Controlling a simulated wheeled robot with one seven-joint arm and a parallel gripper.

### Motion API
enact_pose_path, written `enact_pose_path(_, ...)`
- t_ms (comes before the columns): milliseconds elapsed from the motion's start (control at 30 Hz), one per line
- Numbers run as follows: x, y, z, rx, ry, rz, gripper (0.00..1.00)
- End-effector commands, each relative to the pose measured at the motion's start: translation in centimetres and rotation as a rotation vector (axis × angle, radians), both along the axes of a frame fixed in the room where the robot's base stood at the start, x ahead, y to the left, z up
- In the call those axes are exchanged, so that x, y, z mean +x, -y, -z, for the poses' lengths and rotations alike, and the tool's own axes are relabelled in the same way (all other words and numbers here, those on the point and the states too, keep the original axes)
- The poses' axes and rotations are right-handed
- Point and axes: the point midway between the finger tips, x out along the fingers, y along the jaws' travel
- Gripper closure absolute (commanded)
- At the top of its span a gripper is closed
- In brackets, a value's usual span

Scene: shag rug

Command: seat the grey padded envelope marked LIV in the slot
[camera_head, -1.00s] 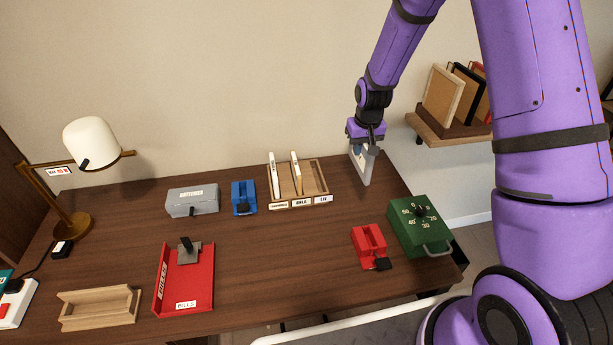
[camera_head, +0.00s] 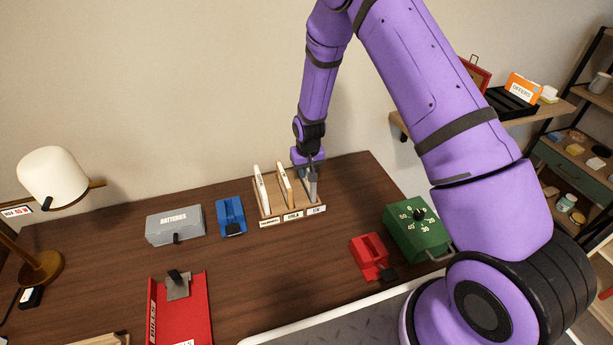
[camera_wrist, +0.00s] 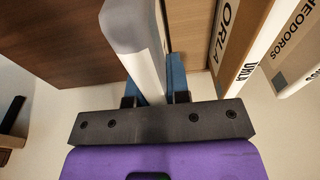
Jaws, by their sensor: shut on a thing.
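The grey padded envelope (camera_head: 313,187) is upright in my gripper (camera_head: 308,164), at the right end of the wooden rack (camera_head: 267,214). In the wrist view the envelope (camera_wrist: 135,30) sits between the two fingers (camera_wrist: 155,92), its narrow edge towards the camera. The rack's right compartment has a front label (camera_head: 316,211) that seems to read LIV. The envelope is over or in this compartment; I cannot tell whether its lower edge touches the floor. Its marking is not visible.
Upright envelopes marked ORLA (camera_wrist: 232,40) and THEODOROS (camera_wrist: 300,35) fill the other slots. A blue punch (camera_head: 231,216) and a grey BATTERIES box (camera_head: 175,224) stand left. A red punch (camera_head: 370,256) and green timer (camera_head: 415,228) stand right. Table between is clear.

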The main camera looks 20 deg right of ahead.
Motion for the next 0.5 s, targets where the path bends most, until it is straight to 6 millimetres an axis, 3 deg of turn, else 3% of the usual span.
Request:
enact_pose_path(167,0.0,0.0,2.3,0.0,-0.001,0.0,1.0)
enact_pose_path(500,0.0,0.0,2.6,0.0,0.0,0.0,1.0)
